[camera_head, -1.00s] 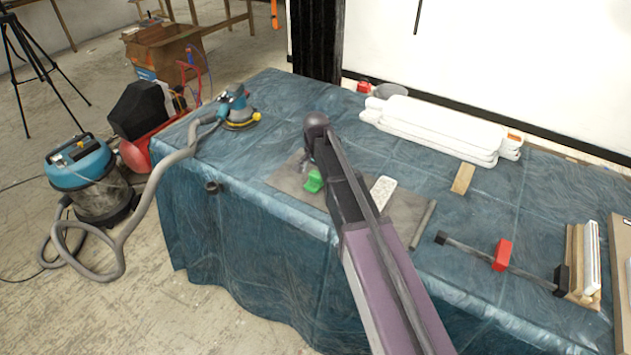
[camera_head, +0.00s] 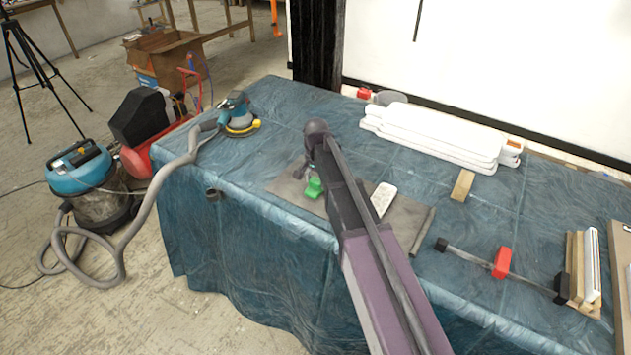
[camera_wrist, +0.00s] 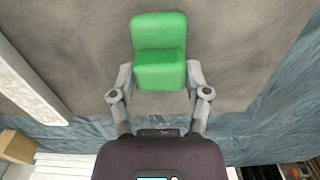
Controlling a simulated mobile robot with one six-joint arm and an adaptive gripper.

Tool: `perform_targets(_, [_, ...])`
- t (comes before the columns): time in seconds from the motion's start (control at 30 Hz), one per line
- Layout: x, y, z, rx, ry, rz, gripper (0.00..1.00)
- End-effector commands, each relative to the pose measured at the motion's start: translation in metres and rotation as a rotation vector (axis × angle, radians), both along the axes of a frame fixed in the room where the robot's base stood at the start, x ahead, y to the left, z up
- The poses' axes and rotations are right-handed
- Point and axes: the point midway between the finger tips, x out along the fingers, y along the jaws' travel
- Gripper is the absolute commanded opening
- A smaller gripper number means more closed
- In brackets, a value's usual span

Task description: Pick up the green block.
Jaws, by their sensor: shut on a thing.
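The green block (camera_head: 314,188) is at the grey-brown mat (camera_head: 290,186) on the blue-covered table, just left of my arm in the head view. In the wrist view the green block (camera_wrist: 159,50) has a flat upper part and a raised lower part. My gripper (camera_wrist: 159,82) has one finger on each side of the raised part and is shut on it. In the head view my arm hides most of the gripper. I cannot tell whether the block touches the mat.
A white speckled piece (camera_head: 383,199) lies right of my arm, with a grey bar (camera_head: 422,232) beyond it. A wooden block (camera_head: 462,185), a red-handled clamp (camera_head: 502,262) and stacked white panels (camera_head: 440,135) are further right. A sander (camera_head: 237,115) stands at the back left.

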Motion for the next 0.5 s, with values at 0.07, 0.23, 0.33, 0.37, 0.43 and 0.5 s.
perform_targets(0.07, [0.0,0.0,0.006,0.0,0.0,0.0,0.13])
perform_targets(0.23, [0.0,0.0,0.019,0.0,0.0,0.0,0.13])
perform_targets(0.33, [0.0,0.0,0.029,0.0,0.0,0.0,0.13])
perform_targets(0.37, [0.0,0.0,0.031,0.0,0.0,0.0,0.13])
perform_targets(0.43, [-0.003,0.0,0.037,0.0,0.0,0.0,0.13])
perform_targets(0.5, [-0.025,0.006,0.034,0.0,0.001,0.002,0.13])
